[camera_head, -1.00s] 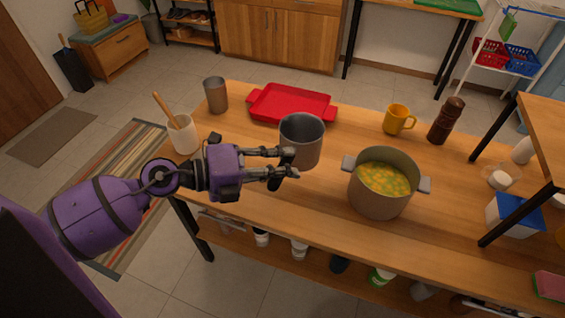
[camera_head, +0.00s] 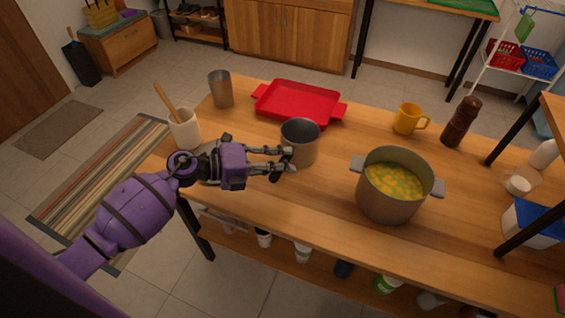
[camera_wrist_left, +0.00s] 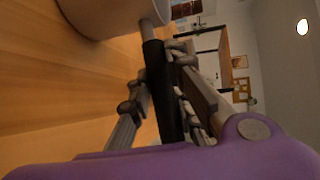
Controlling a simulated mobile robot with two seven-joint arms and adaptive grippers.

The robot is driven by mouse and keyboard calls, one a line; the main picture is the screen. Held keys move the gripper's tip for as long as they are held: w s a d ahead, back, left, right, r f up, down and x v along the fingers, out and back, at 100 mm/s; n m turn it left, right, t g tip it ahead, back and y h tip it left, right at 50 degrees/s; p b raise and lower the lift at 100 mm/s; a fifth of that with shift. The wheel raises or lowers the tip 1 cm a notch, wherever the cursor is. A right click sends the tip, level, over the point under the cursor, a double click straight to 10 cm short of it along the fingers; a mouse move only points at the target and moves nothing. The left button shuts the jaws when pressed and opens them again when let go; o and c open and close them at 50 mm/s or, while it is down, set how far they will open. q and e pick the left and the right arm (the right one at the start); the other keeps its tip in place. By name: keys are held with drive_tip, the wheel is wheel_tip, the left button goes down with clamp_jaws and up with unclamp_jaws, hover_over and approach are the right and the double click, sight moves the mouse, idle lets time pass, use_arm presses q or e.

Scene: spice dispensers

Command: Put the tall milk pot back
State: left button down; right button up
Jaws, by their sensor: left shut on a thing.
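The tall milk pot (camera_head: 301,146) is a grey, open-topped metal pot, upright over the middle of the wooden table, between the red tray and the soup pot. I cannot tell whether its base touches the table. My left gripper (camera_head: 285,160) reaches in from the left and is shut on its handle. In the left wrist view, the dark handle (camera_wrist_left: 157,85) runs between the fingers (camera_wrist_left: 160,100), and part of the pot's wall (camera_wrist_left: 105,14) shows at the top. My right gripper is not in view.
A soup pot (camera_head: 368,208) stands to the right. A red tray (camera_head: 257,91) lies behind, with a metal cup (camera_head: 221,90) to its left. A white utensil crock (camera_head: 186,131) stands near my left wrist. A yellow mug (camera_head: 407,120) and a brown mill (camera_head: 460,123) stand at the back right.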

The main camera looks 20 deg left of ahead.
use_arm(q)
drive_tip(key=shift+r, duration=0.15)
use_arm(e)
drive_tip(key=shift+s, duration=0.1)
use_arm(q)
drive_tip(key=c, duration=2)
unclamp_jaws()
drive_tip(key=shift+f, duration=0.25)
drive_tip(key=o, duration=0.4)
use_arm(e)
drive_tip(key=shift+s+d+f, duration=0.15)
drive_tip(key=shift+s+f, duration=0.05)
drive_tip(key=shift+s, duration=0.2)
use_arm(q)
drive_tip(key=shift+r, duration=0.3)
drive_tip(key=b+v, duration=0.1)
drive_tip(key=v, duration=1.1)
drive_tip(key=shift+f+b, duration=0.1)
drive_tip(key=shift+b, duration=0.25)
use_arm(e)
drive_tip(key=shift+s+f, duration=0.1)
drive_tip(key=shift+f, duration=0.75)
